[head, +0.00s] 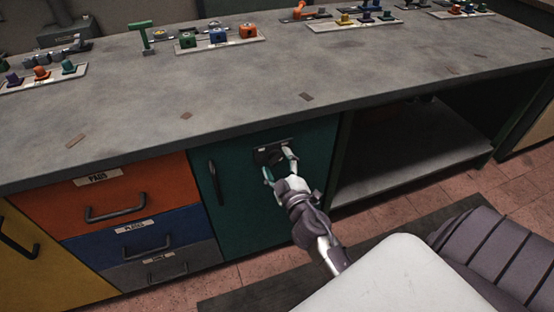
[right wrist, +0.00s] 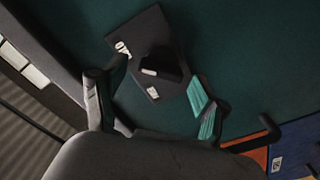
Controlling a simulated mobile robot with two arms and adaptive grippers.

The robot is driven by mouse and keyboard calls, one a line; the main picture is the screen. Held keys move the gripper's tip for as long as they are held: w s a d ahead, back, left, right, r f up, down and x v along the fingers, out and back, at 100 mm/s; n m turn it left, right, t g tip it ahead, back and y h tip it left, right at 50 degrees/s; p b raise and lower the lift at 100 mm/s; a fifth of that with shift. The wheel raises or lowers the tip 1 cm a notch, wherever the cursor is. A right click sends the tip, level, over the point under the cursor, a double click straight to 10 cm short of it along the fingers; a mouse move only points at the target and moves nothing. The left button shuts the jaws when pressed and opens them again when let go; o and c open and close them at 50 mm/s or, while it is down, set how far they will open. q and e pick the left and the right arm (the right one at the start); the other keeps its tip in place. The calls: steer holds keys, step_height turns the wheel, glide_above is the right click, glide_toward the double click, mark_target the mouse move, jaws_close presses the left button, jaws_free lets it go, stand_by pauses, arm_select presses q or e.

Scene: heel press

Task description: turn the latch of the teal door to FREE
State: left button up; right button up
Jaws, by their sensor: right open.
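The teal door (head: 235,205) is shut in the front of the workbench, with a dark upright handle (head: 215,183) at its left. Its latch (head: 268,154) is a dark plate with a dark turning piece near the door's top. In the right wrist view, the latch (right wrist: 152,48) carries small white labels, too small to read, so I cannot tell its setting. My right gripper (head: 279,165) is open in front of the latch. In the right wrist view, the fingers of the gripper (right wrist: 160,82) are on either side of the latch's turning piece; contact is unclear. My left gripper is not in view.
Left of the door are orange (head: 130,192), blue (head: 175,228) and grey drawers with protruding handles. An open shelf bay (head: 410,150) is to the right. The bench top (head: 240,95) overhangs above, with fixtures along its back.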

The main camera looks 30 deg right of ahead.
steer(key=shift+w, duration=0.3)
steer(key=c, duration=1.2)
steer(key=shift+o, duration=0.2)
